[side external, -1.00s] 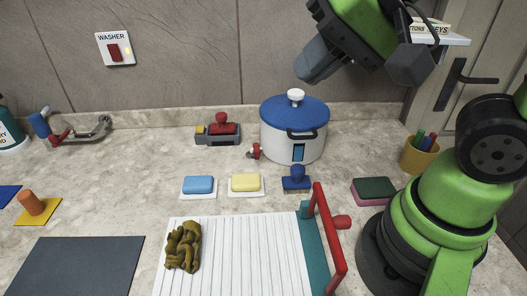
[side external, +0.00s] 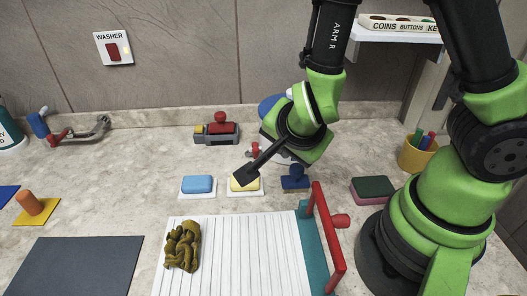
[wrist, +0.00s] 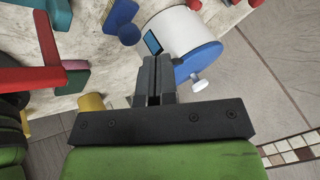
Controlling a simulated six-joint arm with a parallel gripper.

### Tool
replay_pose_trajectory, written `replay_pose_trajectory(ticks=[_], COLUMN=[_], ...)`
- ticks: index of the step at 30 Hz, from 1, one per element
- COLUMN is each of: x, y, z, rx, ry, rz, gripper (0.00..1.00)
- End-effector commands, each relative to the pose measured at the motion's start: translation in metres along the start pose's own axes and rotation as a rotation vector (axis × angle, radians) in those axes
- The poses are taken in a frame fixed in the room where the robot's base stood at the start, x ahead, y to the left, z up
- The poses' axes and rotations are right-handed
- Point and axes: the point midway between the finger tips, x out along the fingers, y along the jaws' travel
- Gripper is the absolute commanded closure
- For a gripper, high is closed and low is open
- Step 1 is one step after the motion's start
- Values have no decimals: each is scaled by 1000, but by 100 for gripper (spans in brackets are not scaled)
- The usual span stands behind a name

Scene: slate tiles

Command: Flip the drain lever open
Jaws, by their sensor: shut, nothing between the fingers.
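The white pot with a blue lid (side external: 270,104) stands at the back of the counter, mostly hidden behind my arm. A small red tap-like lever (side external: 255,148) sits low at the pot's left side. It seems to be the drain lever; its exact position is hard to tell. In the wrist view, the pot (wrist: 172,30) lies just beyond my fingers, and a red piece (wrist: 194,4) beside it is cut by the top edge. My gripper (side external: 243,178) is shut and empty, pointing down and left in front of the pot, overlapping the yellow soap in the picture. Its fingers (wrist: 153,70) are together.
Blue soap (side external: 198,185), yellow soap (side external: 246,184) and a blue stamp-like piece (side external: 296,178) stand in front of the pot. A red handle (side external: 330,240) rises at the ribbed white board's right edge. A red-topped grey block (side external: 220,130) stands behind left.

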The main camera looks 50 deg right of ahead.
Motion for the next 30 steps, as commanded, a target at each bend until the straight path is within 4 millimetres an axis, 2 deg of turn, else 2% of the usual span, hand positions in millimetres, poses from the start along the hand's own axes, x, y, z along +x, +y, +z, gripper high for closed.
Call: replay_pose_trajectory(ticks=[11,17,27,30], x=[7,35,102,109], y=[0,1,1,-15], z=[0,0,0,1], rx=[-2,-3,1,5], ry=[1,1,-2,-2], rz=[1,5,4,-6], gripper=[100,100,100,100])
